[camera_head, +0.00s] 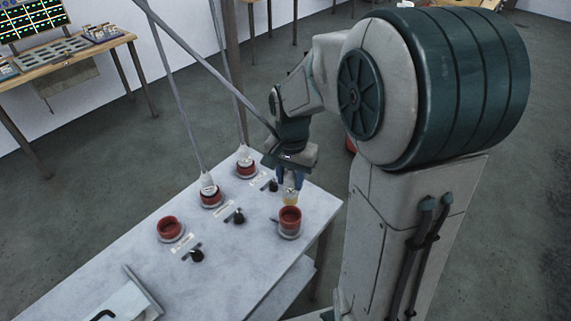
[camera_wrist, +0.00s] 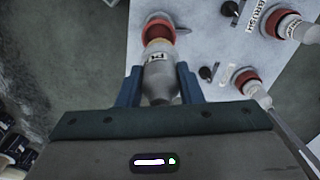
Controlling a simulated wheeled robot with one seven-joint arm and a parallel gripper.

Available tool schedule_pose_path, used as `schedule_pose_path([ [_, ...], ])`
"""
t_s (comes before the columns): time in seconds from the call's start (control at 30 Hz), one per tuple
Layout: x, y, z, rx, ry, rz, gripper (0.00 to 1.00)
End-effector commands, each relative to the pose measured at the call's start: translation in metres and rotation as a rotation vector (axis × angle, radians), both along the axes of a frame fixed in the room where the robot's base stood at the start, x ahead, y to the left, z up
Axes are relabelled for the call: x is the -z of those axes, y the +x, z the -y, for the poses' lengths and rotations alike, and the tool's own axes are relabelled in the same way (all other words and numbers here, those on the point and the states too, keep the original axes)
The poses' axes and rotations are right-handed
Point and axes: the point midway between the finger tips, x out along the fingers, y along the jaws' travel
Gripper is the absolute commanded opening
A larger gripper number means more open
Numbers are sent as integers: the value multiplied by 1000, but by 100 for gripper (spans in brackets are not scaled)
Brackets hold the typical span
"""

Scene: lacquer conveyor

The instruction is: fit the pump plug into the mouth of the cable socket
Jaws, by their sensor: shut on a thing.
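The pump plug is a grey bottle-shaped body (camera_wrist: 158,72) with a partly readable label beginning "PU" and a yellowish end (camera_head: 291,197). My gripper (camera_head: 292,180) is shut on it, with blue fingers on both sides of its body in the wrist view (camera_wrist: 158,88). A red-lined, grey-rimmed socket (camera_head: 290,222) stands at the table's right end; it also shows in the wrist view (camera_wrist: 157,24). The plug's end is close to its rim, on the far side in the head view. The dark mouth still shows, and I cannot tell whether they touch. The socket's own name is not readable.
An empty red socket (camera_head: 169,229) stands left on the white table (camera_head: 225,265). Two other red sockets hold white plugs (camera_head: 208,185) (camera_head: 245,157) with cables rising. Black knobs (camera_head: 239,216) and label plates lie between. A grey panel with a handle (camera_head: 130,300) is at front left.

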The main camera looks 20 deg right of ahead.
Motion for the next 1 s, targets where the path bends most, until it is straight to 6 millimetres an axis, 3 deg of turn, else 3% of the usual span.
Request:
schedule_pose_path([
  [0.47, 6, 0, 0, -2, 0, 0, 6],
  [1.0, 48, 0, -1, -4, 0, 0, 6],
])
